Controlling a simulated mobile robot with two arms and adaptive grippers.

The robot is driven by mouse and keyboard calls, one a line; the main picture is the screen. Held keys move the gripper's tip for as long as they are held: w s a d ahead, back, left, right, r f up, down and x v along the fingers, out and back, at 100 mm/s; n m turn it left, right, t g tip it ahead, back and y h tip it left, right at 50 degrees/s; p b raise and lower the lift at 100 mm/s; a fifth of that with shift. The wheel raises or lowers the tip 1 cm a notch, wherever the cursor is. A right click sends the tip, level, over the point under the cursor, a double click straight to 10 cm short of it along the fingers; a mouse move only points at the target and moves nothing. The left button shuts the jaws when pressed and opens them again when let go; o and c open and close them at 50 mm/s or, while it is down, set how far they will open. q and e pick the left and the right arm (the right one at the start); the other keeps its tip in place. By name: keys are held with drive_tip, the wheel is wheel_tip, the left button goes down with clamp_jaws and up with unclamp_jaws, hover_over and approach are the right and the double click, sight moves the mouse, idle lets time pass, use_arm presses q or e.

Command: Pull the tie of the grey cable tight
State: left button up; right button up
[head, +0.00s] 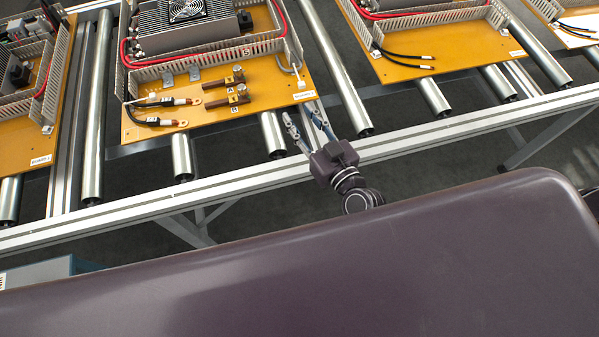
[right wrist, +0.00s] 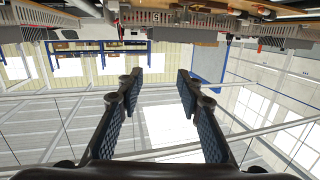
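A grey cable (head: 284,62) curves out at the right end of the slotted duct on the middle orange board (head: 200,118). A small white piece (head: 301,85), perhaps its tie, sits near the board's right corner; I cannot tell how tight it is. My right gripper (head: 303,112) is just off the board's front right corner, over the conveyor's front edge. Its fingers are spread and empty, and they also show apart in the right wrist view (right wrist: 158,88). The cable and tie cannot be made out there. My left gripper is out of view.
Two brown blocks (head: 225,79) and black cables with lugs (head: 165,101) lie on the middle board. Other boards stand left and right (head: 430,66). The conveyor's metal front rail (head: 150,207) runs below my gripper.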

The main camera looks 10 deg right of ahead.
drive_tip(key=s+a+f+n+g, duration=0.1)
drive_tip(key=s+f+g, duration=0.1)
drive_tip(key=s+g, duration=0.1)
drive_tip(key=s+a+f+n+g+y, duration=0.1)
drive_tip(key=s+a+f+g, duration=0.1)
drive_tip(key=s+g, duration=0.2)
drive_tip(key=shift+s+a+f+n+y, duration=0.3)
drive_tip(key=shift+s+n, duration=0.1)
drive_tip(key=shift+s, duration=0.65)
